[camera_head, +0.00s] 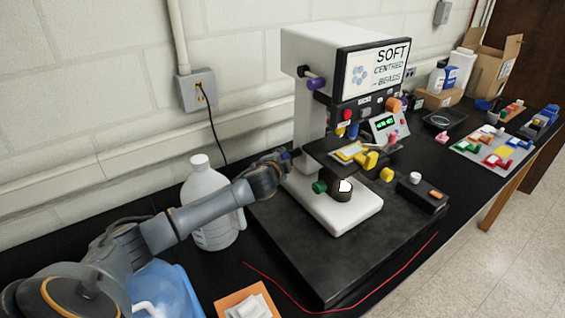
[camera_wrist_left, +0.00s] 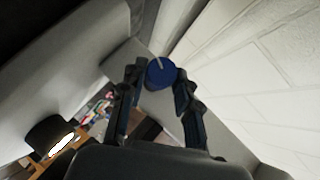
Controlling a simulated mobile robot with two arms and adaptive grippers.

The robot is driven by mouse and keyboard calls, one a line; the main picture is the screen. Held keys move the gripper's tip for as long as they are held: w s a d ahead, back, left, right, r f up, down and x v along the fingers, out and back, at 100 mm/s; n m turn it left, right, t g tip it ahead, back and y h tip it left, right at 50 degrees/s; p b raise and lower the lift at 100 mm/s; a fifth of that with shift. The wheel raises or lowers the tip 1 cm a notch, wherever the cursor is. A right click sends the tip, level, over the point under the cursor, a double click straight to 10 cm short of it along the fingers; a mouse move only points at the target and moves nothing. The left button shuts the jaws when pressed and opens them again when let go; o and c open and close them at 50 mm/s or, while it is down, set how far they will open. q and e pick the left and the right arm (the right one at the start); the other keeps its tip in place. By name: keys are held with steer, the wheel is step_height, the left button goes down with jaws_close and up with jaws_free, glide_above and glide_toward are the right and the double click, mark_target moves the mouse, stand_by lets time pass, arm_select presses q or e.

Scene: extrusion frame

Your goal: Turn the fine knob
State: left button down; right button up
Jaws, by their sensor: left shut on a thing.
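A white microscope-like machine (camera_head: 308,130) stands on a dark base plate. In the left wrist view a round blue knob (camera_wrist_left: 160,72) with a light pointer mark sits on the machine's white side, between the two fingers of my left gripper (camera_wrist_left: 157,82). In the head view my left gripper (camera_head: 284,160) reaches the left side of the machine's column, and the arm mostly hides this knob. A green knob (camera_head: 319,187) is lower down, and a purple knob (camera_head: 316,84) is higher up. My right gripper is out of view.
A white jug (camera_head: 210,205) stands close beside my left arm. A red wire (camera_head: 330,309) lies along the front of the base plate. A small control box (camera_head: 412,195) is on the right of the plate. Trays and a cardboard box (camera_head: 493,65) are further right.

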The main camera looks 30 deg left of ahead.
mark_target(283, 157)
arm_select(q)
steer(key=c, duration=1)
jaws_free()
step_height(283, 157, up, 10)
steer(key=shift+a+f, duration=0.1)
steer(key=shift+w, duration=0.1)
